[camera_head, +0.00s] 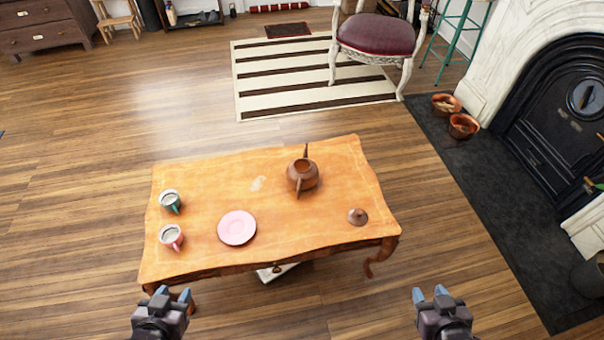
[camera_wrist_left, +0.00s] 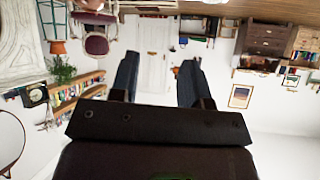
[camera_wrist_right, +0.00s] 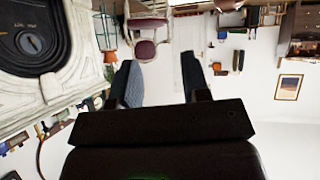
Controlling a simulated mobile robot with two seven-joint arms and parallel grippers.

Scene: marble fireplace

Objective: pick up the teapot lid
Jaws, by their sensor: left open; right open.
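The teapot lid (camera_head: 358,217) is a small brown dome with a knob, lying on the right part of the wooden table (camera_head: 300,233). The brown teapot (camera_head: 302,175) stands without its lid near the table's back middle. My left gripper (camera_head: 172,294) is open and empty in front of the table's front left corner. My right gripper (camera_head: 430,293) is open and empty beyond the table's front right corner, to the right of and nearer than the lid. Both wrist views show spread fingers, the left (camera_wrist_left: 158,82) and the right (camera_wrist_right: 160,82), with nothing between them.
A pink plate (camera_head: 237,228), a green cup (camera_head: 170,201) and a pink cup (camera_head: 171,237) stand on the table's left half. The tabletop around the lid is clear. A chair (camera_head: 376,35) stands behind on a striped rug (camera_head: 283,77). The fireplace (camera_head: 550,120) is at the right.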

